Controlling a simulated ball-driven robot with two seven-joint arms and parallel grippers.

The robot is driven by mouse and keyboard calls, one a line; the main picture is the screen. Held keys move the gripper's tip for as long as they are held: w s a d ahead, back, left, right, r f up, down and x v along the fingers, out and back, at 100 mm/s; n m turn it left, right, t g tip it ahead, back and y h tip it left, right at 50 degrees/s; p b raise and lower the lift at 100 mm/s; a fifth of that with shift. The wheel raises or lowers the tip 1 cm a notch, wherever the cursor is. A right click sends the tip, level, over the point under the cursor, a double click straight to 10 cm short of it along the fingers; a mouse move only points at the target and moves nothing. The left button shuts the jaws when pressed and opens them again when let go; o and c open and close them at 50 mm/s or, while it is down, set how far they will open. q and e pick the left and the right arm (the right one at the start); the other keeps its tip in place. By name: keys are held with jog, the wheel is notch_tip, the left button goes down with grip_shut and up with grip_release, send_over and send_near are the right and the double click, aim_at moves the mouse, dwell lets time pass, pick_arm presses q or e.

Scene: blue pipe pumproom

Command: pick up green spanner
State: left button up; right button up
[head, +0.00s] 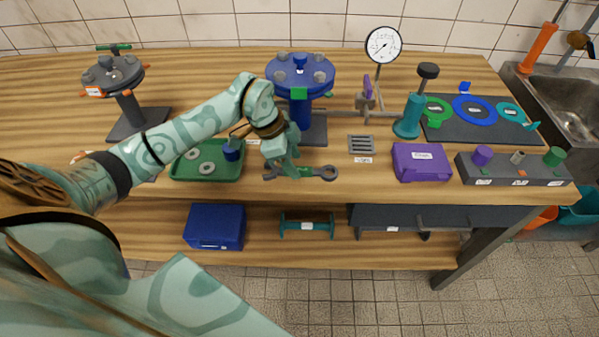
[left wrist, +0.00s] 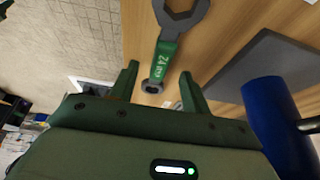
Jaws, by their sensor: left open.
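The spanner (head: 328,173) lies near the front edge of the bench top in the head view, a grey end showing on each side of my left gripper (head: 288,170), which hides its middle. In the left wrist view the spanner (left wrist: 167,53) has a green handle marked 24 and grey ends. My left gripper also shows there (left wrist: 158,80), its two dark green fingers apart, with the handle's lower part and small end in the gap between them. I cannot tell whether a finger touches it. My right gripper is not in view.
A green tray (head: 180,175) with grey rings and a blue cup lies just left of the gripper. A blue flanged stand (head: 300,75) rises behind it. A purple box (head: 421,162) and a small grey grate (head: 362,145) are to the right. The bench's front edge is close.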

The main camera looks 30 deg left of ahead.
pick_arm(q)
jog(key=shift+x, duration=1.15)
jog(key=shift+r, duration=0.1)
grip_shut()
jog(key=shift+r, duration=0.1)
